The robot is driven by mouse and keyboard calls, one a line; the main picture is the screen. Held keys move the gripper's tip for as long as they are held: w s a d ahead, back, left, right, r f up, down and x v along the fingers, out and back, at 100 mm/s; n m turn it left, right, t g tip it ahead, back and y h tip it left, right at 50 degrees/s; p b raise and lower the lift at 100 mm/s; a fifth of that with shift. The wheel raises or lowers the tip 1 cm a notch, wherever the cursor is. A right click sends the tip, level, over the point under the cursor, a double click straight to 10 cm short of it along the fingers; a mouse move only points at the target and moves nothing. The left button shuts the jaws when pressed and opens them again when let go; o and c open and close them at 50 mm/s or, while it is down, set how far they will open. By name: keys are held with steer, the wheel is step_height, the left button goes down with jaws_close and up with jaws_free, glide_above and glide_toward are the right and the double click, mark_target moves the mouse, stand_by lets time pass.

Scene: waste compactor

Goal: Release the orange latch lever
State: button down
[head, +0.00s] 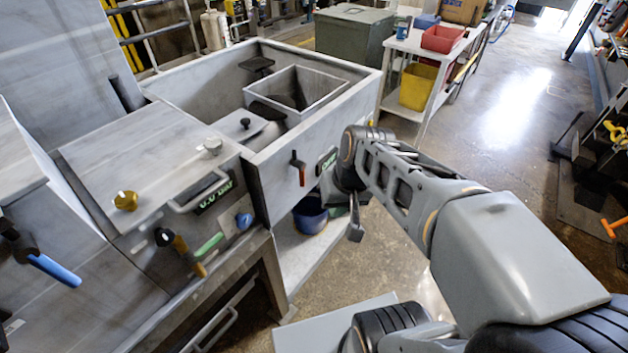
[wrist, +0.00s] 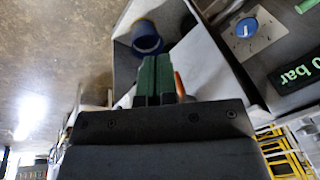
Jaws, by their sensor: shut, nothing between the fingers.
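A lever with an orange-red handle and black top (head: 301,170) is on the front wall of the open grey bin. An orange piece (wrist: 180,86) shows in the wrist view just beside my fingers, partly hidden behind them. My gripper (head: 355,230) hangs in front of the bin wall, to the right of the lever and apart from it in the head view. In the wrist view my gripper (wrist: 156,62) has its dark green fingers together and empty. I cannot tell from the wrist view how far the orange piece is from the fingers.
A panel to the left carries a black lever with a yellow-orange end (head: 186,256), a green handle (head: 208,246), a blue knob (head: 243,221) and a grey bar handle (head: 200,193). A blue bucket (head: 310,214) stands below the bin.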

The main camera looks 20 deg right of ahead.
steer(key=w+d+f+m+t+y+b, duration=0.1)
steer(key=w+d+f+t+y+b, duration=0.1)
steer(key=w+d+f+y+b, duration=0.2)
steer(key=w+d+f+m+t+y+b, duration=0.2)
steer(key=w+d+f+y+b, duration=0.2)
steer(key=w+d+f+y, duration=0.3)
steer(key=w+d+y, duration=0.3)
steer(key=w+y, duration=0.1)
steer(key=w, duration=0.3)
steer(key=shift+w+f, duration=0.2)
steer(key=shift+f, duration=0.1)
steer(key=s+p+x, duration=0.1)
steer(key=s+x, duration=0.1)
steer(key=x, duration=1.1)
steer(key=shift+s+a+p, duration=0.2)
steer(key=shift+a+p, duration=0.15)
